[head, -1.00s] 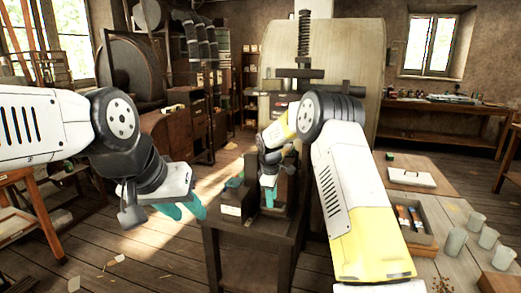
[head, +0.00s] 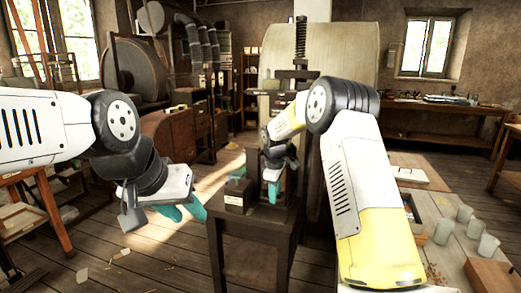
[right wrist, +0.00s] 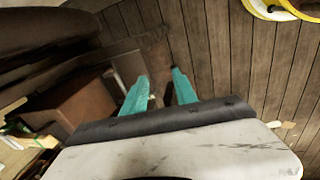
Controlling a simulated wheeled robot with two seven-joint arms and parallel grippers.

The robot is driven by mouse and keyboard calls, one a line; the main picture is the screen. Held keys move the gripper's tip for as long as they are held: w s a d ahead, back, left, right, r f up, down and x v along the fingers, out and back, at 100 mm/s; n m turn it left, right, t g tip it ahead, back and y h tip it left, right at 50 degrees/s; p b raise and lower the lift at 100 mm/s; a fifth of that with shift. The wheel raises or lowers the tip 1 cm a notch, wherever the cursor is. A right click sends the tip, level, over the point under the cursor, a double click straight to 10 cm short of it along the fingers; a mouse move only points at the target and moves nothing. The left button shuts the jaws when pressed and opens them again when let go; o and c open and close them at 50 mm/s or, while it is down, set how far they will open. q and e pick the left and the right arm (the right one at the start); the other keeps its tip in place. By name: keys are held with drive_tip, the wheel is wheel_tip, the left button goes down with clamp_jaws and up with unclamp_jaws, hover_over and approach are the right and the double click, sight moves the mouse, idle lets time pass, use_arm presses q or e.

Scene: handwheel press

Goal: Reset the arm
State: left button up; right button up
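The press with its upright threaded screw (head: 301,38) and dark crossbar stands in the middle of the head view. A small dark table (head: 250,232) is in front of it, with a dark block (head: 237,196) on top. My right gripper (head: 272,186) points down over the table, beside the block; my arm partly hides the press. In the right wrist view its teal fingers (right wrist: 160,92) are apart, with nothing visibly held. My left gripper (head: 182,209) hangs left of the table, its teal fingers apart and empty. I cannot make out a handwheel clearly.
A workbench (head: 447,215) at the right carries several pale cups (head: 465,213) and a white lidded board (head: 409,174). A wooden easel-like frame (head: 45,210) stands at the left.

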drive_tip(key=s+d+r+m+t+y, duration=0.1)
drive_tip(key=s+d+r+m, duration=0.25)
drive_tip(key=s+r, duration=0.55)
drive_tip(key=s+d+r+m+t, duration=0.1)
drive_tip(key=s+d+r+m, duration=0.25)
drive_tip(key=s+r, duration=0.65)
drive_tip(key=s+d+m+t+y, duration=0.1)
drive_tip(key=s+m, duration=0.5)
drive_tip(key=s, duration=1.4)
drive_tip(key=shift+s+d+t+y, duration=0.2)
drive_tip(key=shift+d+t+y, duration=0.1)
drive_tip(key=shift+d+t, duration=0.15)
drive_tip(key=shift+w+a, duration=0.1)
